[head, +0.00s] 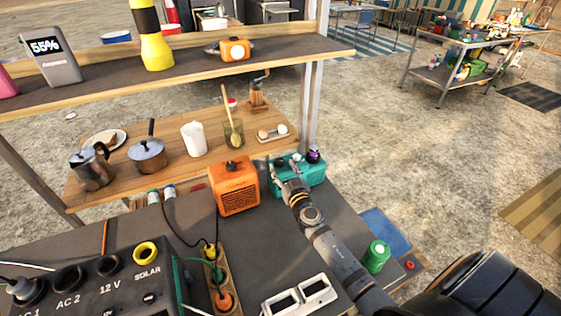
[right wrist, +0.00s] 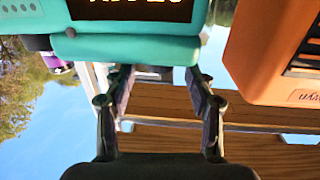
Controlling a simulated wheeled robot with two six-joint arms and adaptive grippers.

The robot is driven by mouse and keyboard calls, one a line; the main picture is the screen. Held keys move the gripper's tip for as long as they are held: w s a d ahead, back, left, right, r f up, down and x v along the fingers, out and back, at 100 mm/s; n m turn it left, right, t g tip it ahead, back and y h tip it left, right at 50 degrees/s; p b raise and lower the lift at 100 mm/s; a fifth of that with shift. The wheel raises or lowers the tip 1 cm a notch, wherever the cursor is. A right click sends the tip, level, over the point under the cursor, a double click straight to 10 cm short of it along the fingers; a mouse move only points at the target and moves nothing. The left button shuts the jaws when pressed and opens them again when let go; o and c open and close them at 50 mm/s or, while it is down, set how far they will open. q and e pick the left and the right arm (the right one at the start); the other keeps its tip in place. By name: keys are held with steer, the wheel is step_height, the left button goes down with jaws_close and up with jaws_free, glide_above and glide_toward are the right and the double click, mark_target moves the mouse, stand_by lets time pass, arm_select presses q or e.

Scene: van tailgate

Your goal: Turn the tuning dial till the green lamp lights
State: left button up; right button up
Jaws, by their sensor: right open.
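A teal radio-like device (head: 314,178) stands on the dark grey counter, with a purple knob (head: 314,156) on its top right. My right gripper (head: 287,174) is open and empty at the device's left part. In the right wrist view the device (right wrist: 130,48) appears upside down, with its dark display cut off by the top edge. The open fingers (right wrist: 160,76) reach to the device's edge; I cannot tell if they touch it. A purple part (right wrist: 60,68) shows at the left. No lit green lamp is visible. My left gripper is not in view.
An orange speaker-like box (head: 237,188) stands close left of the device, also in the right wrist view (right wrist: 270,50). A green can (head: 376,257) stands at right. A power strip (head: 217,280) and a black power station (head: 90,285) are in front. A wooden shelf (head: 200,165) lies behind.

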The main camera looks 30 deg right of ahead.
mark_target(280, 162)
steer(key=shift+w+d, duration=0.2)
steer(key=shift+w, duration=1)
steer(key=c, duration=0.5)
jaws_close()
steer(key=shift+a+m+h+b, duration=0.1)
steer(key=shift+m+h+b, duration=0.25)
steer(key=shift+h, duration=0.15)
steer(key=m+h+b, duration=0.1)
steer(key=b, duration=0.1)
steer(key=m+g+h+b, duration=0.1)
steer(key=h+b, duration=0.1)
steer(key=shift+w+a+f+m+h+b, duration=0.15)
steer(key=shift+f+m+h+b, duration=0.1)
steer(key=shift+f+h+b, duration=0.1)
steer(key=shift+r+g+h+b, duration=0.25)
steer(key=shift+g+h+b, duration=0.1)
steer(key=shift+g+b, duration=0.1)
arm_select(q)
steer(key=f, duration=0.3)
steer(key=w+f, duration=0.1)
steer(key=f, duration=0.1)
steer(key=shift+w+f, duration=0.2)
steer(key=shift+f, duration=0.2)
arm_select(e)
steer(key=shift+r+m, duration=0.15)
steer(key=shift+m, duration=0.15)
